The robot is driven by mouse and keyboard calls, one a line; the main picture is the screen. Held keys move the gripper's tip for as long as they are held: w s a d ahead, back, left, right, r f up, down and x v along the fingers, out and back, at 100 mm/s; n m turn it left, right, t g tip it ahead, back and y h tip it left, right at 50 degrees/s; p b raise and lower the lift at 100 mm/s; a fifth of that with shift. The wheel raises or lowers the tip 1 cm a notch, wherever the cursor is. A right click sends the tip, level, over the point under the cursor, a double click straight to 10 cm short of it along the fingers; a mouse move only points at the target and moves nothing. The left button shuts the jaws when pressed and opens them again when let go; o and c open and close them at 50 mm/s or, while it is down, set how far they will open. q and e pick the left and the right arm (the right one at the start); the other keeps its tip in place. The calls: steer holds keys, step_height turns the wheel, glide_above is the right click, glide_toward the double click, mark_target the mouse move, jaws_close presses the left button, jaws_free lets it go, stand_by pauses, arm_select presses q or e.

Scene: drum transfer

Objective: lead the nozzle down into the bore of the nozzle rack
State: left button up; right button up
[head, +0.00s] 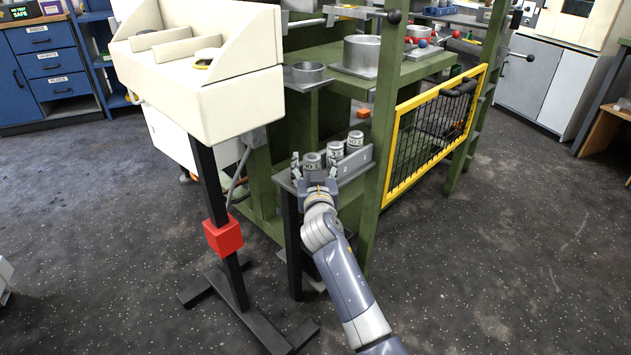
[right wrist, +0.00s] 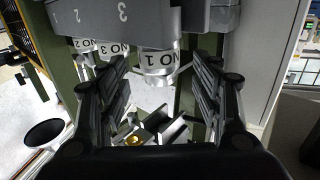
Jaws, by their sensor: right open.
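The grey nozzle marked NO 1 (head: 313,163) stands upright at the near end of the nozzle rack (head: 353,163). It also shows in the right wrist view (right wrist: 158,62). My right gripper (head: 312,172) is open, its fingers on either side of this nozzle with gaps visible in the wrist view. Nozzles NO 2 (head: 335,150) and NO 3 (head: 355,141) stand behind it in a row. The rack's numbered grey part (right wrist: 135,16) crosses the top of the wrist view. The bores themselves are hidden, and I cannot tell how deep NO 1 sits. My left gripper is not in view.
A cream tray stand (head: 200,75) on a black post with a red box (head: 223,235) stands close left. A green frame post (head: 378,150) and a yellow-edged mesh guard (head: 430,135) stand right of the rack. The floor at right is open.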

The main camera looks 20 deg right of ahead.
steer(key=v, duration=0.9)
steer(key=shift+s, duration=0.35)
steer(key=shift+a, duration=0.1)
